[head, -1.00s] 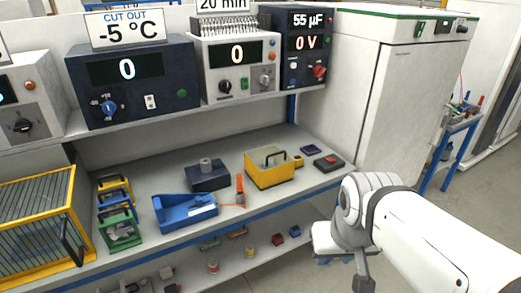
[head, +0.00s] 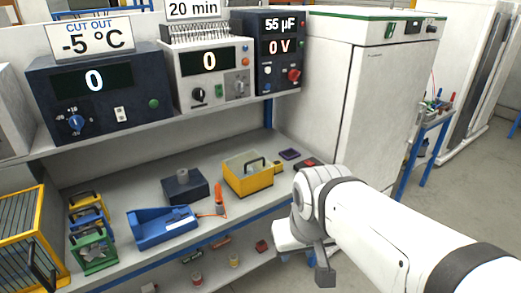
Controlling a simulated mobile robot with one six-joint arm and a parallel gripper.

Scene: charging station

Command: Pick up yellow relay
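A small yellow block with a dark top (head: 278,168) lies on the workbench, just right of a larger open yellow box with a black handle (head: 262,182). It may be the yellow relay; it is too small to be sure. On the lower shelf stands a small yellow cylinder-like item (head: 234,260). My gripper (head: 325,277) is at the lower middle, in front of the bench's right end and apart from these things. A grey part of it hangs down; its fingers cannot be made out clearly.
On the workbench (head: 125,190) are a blue tray (head: 160,232), a dark blue block (head: 180,190), an orange-handled tool (head: 219,200), and a red-black item (head: 305,164) beside my arm. Instruments stand on the shelf above. A white cabinet (head: 385,110) stands right; floor is free beyond it.

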